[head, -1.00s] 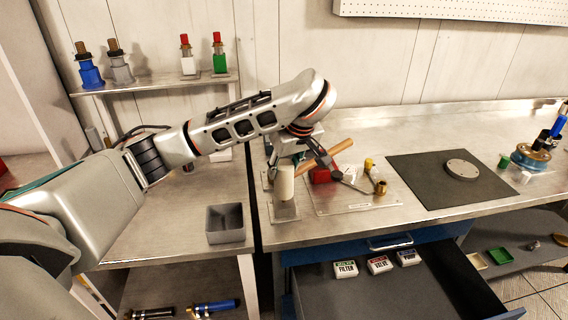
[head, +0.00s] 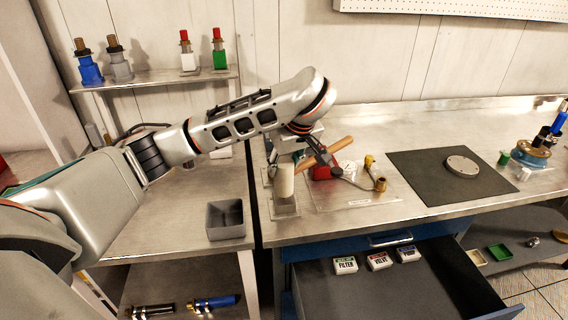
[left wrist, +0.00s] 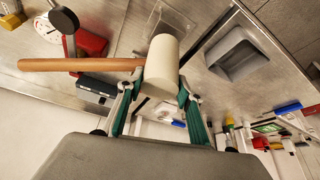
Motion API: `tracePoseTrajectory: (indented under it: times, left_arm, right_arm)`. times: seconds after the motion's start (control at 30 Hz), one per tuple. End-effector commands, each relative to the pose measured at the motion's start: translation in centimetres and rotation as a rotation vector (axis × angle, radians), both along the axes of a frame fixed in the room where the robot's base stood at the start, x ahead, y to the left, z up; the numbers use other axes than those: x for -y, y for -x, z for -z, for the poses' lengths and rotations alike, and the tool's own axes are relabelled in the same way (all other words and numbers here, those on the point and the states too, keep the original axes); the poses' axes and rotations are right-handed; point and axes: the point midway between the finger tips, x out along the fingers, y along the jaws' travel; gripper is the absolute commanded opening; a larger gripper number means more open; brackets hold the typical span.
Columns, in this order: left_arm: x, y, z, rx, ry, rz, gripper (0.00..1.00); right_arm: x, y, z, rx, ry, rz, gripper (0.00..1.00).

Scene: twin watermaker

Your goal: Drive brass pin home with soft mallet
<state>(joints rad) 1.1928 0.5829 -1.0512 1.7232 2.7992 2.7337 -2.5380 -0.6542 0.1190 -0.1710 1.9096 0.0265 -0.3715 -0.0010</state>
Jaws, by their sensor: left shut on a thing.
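The mallet has a cream cylindrical head (head: 285,179) and a wooden handle (head: 333,152). My left gripper (left wrist: 164,84) is shut on the mallet, with its green fingers on either side of the head (left wrist: 162,62); the handle (left wrist: 75,65) points left in the left wrist view. In the head view the mallet head is upright just over a small metal plate (head: 288,209) at the bench's left end; whether it touches anything there is unclear. I cannot make out the brass pin under it. My right gripper is not in view.
Beside the mallet, a clear plate (head: 352,205) bears a red block (head: 321,173) and brass fittings (head: 380,184). A grey bin (head: 226,219) stands on the left bench. A dark mat (head: 425,185) lies right. The drawer (head: 400,285) below is open.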

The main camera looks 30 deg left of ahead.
Motion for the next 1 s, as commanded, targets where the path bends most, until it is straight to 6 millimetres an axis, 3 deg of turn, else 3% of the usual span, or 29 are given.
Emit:
tracePoseTrajectory:
  times: [1.0]
  left_arm:
    - [0.0,0.0,1.0,-0.001,0.001,0.000,0.00]
  right_arm:
    - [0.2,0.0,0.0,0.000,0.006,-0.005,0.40]
